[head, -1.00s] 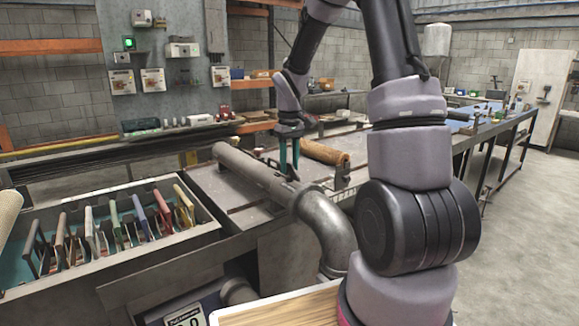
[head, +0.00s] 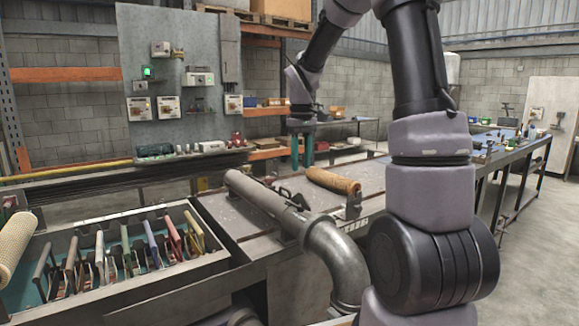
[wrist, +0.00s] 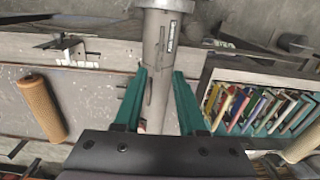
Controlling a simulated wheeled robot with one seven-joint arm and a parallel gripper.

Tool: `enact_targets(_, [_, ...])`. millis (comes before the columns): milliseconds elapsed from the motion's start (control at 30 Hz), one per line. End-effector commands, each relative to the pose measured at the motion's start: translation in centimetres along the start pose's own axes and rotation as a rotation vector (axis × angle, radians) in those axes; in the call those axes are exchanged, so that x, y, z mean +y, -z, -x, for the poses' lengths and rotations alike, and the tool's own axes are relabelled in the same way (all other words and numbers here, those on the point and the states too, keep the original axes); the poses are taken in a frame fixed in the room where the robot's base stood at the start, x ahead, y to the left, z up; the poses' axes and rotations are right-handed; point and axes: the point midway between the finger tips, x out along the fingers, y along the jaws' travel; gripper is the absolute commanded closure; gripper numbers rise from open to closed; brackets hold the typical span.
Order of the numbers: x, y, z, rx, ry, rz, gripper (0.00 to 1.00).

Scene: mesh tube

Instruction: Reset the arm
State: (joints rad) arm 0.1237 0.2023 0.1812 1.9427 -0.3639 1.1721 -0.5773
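My gripper (head: 302,152) has two green fingers and hangs pointing down above the far part of the workbench in the head view. In the wrist view my gripper (wrist: 160,98) shows its fingers spread apart with nothing held between them. The grey metal pipe (head: 262,198) lies below it, and in the wrist view the pipe (wrist: 160,50) shows through the gap between the fingers. My arm arches up and over on the right side of the head view.
A tan mesh tube (head: 332,181) lies on the bench (head: 225,222), right of the pipe. A rack bin (head: 60,240) of coloured frames stands at the left, with another mesh roll (head: 15,240) at its left end. A control panel (head: 178,80) stands behind.

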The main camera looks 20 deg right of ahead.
Motion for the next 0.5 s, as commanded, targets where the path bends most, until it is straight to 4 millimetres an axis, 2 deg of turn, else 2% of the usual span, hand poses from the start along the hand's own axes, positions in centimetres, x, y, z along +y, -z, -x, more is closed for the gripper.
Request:
enact_targets(167, [-0.2,-0.4,0.6,0.013,-0.004,-0.013,0.6])
enact_targets(267, [-0.8,-1.6,2.3,0.054,-0.013,-0.055,0.6])
enact_targets(367, [-1.9,-3.9,4.8,0.122,-0.018,-0.13,0.6])
enact_targets(500, [-3.8,-7.8,8.0,0.239,-0.008,-0.26,0.6])
